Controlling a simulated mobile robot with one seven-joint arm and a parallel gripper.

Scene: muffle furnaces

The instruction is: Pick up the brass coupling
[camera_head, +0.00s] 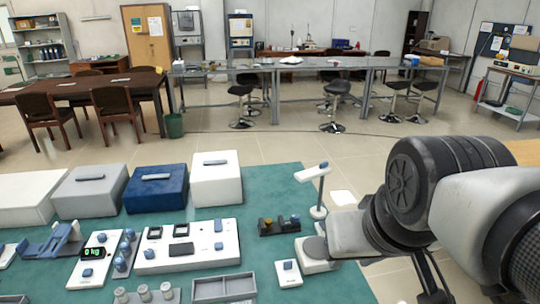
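A small dark rack (279,230) stands on the green mat right of the centre. A small brass-coloured piece (265,224) shows at its left end, and a blue piece sits at its right end. The brass-coloured piece may be the brass coupling, but it is too small to tell its shape. My arm fills the right side of the picture, to the right of the rack.
A white stand with a raised arm (318,212) is just right of the rack. A white panel device (187,246) lies left of it, with a grey tray (223,287) in front. White (216,180) and blue (156,190) boxes stand behind. The mat's front right is mostly clear.

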